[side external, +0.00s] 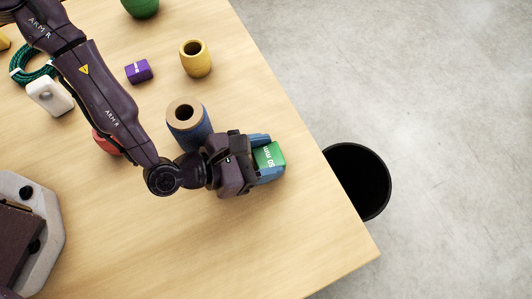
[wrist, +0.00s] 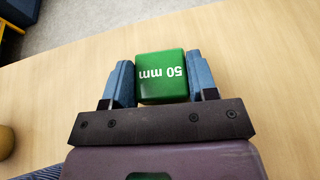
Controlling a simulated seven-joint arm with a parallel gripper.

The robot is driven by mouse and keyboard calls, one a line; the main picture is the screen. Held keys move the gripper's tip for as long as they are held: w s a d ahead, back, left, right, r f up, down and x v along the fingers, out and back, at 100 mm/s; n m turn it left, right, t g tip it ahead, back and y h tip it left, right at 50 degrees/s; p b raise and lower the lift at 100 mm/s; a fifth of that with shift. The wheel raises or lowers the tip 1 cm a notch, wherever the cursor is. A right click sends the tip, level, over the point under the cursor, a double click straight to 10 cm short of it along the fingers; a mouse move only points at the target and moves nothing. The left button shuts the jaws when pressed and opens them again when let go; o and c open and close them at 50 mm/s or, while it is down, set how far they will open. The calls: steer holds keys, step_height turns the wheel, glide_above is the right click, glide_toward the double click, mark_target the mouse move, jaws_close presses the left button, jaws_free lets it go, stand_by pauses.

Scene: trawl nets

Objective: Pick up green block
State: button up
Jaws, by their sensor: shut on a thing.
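The green block (side external: 269,157) is a small cube with "50 mm" printed in white on its top. My gripper (side external: 268,159) is shut on it, near the right edge of the table. In the wrist view the green block (wrist: 161,77) sits between the two blue fingers of my gripper (wrist: 162,80), one on each side. I cannot tell whether the block touches the table or is slightly above it.
A blue cylinder with a tan top (side external: 186,122) stands close behind my wrist. A black bin (side external: 358,180) is beyond the table's right edge. The table's front is clear.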

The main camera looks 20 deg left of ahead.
mark_target(264, 158)
step_height(264, 158, up, 10)
steer(key=shift+f, duration=0.2)
